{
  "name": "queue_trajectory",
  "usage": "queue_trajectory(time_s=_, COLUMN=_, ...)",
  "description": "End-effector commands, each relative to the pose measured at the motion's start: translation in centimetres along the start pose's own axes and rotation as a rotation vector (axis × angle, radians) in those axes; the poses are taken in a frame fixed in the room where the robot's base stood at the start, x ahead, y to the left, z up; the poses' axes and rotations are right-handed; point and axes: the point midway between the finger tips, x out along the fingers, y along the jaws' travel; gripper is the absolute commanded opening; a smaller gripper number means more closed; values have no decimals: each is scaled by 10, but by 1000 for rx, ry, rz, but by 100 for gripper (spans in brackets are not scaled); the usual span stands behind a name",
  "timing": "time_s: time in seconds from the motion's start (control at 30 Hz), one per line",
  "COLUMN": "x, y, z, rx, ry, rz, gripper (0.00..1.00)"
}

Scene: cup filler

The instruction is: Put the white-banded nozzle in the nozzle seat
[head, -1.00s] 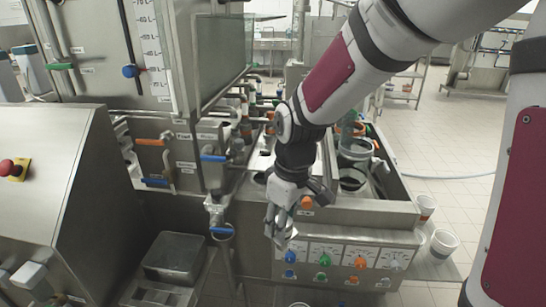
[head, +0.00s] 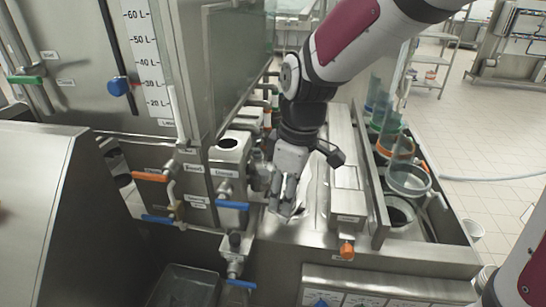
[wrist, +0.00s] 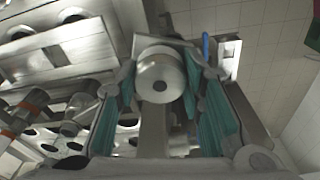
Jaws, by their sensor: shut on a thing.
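My gripper (head: 284,208) hangs down over the steel bench, just right of the valve cabinet's blue-handled tap. In the wrist view, its teal-padded fingers (wrist: 160,110) are closed around a round steel nozzle (wrist: 161,74) with a small dark hole in its end face. I cannot make out a white band on it. In the head view the fingers mostly hide the nozzle. I cannot tell for sure which opening is the nozzle seat.
The valve cabinet (head: 168,166) with orange and blue handles stands close on the left. Several clear cylinders with coloured rings (head: 407,179) stand in a trough at right. An orange knob (head: 347,250) projects in front.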

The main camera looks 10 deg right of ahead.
Motion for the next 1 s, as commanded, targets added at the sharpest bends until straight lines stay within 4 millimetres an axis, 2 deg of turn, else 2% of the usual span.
queue_trajectory(time_s=0.5, x=4, y=115, z=-23, rx=3, ry=3, rz=0, gripper=0)
queue_trajectory(time_s=0.7, x=4, y=155, z=-31, rx=2, ry=3, rz=1, gripper=0)
queue_trajectory(time_s=0.83, x=5, y=175, z=-34, rx=2, ry=2, rz=1, gripper=0)
queue_trajectory(time_s=1.0, x=24, y=171, z=-31, rx=2, ry=0, rz=0, gripper=0)
